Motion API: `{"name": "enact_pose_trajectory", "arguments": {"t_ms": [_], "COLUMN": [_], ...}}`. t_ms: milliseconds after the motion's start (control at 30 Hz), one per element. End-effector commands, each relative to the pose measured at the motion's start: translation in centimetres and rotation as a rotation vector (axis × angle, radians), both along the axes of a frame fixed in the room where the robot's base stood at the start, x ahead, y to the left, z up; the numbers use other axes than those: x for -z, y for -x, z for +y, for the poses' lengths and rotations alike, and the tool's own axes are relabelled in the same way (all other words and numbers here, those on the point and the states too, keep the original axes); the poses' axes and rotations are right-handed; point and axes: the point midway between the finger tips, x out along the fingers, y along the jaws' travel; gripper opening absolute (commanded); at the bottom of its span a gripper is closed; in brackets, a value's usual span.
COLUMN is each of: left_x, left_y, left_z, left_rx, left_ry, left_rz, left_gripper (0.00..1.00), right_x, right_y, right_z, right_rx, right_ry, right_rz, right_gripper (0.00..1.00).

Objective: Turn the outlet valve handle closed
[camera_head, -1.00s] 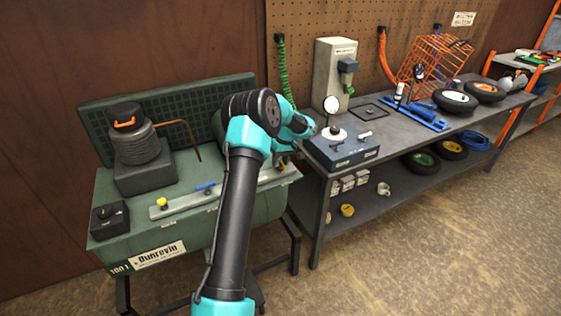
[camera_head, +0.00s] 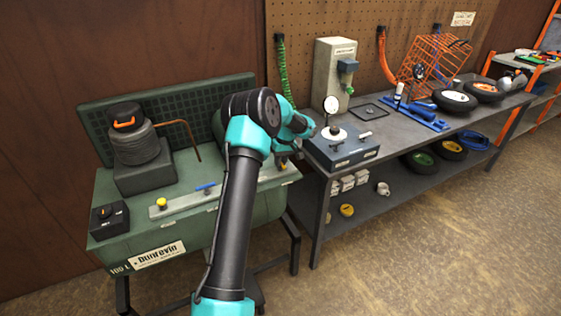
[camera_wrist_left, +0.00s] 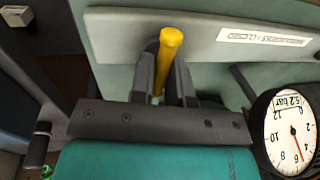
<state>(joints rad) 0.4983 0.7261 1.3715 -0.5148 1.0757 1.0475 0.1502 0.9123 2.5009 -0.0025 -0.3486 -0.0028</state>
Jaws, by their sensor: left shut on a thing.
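The outlet valve handle (camera_wrist_left: 170,38) is a yellow bar standing between my left fingers in the left wrist view. My left gripper (camera_wrist_left: 164,75) is shut on it. In the head view my left arm reaches over the right end of the green compressor tank (camera_head: 230,208), and my left gripper (camera_head: 283,158) is largely hidden behind the wrist. Only a small yellow bit shows below it there. A labelled plate (camera_wrist_left: 262,36) lies beside the handle. My right gripper is not in view.
A round white gauge (camera_wrist_left: 292,133) marked 5.2 bar sits close to the gripper's right in the wrist view. The workbench (camera_head: 385,125) stands right of the compressor, with a blue-grey box (camera_head: 342,153) at its near end. Open floor lies in front.

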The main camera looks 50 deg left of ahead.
Motion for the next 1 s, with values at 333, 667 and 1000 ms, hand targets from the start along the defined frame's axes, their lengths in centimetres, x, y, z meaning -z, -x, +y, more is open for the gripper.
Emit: {"name": "enact_pose_trajectory", "arguments": {"t_ms": [333, 667, 1000], "left_x": [-0.06, -0.06, -0.09], "left_y": [0.04, -0.04, -0.07], "left_z": [-0.04, -0.14, -0.27], "left_rx": [0.189, 0.487, 0.812], "left_ry": [0.0, 0.0, -0.001], "left_rz": [0.003, 0.003, 0.003], "left_gripper": [0.0, 0.0, 0.0], "right_x": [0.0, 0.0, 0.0], "right_y": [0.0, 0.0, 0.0], "right_z": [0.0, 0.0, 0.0], "right_rx": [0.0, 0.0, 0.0], "right_ry": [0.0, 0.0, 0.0], "right_rz": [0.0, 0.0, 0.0], "right_gripper": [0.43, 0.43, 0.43]}}
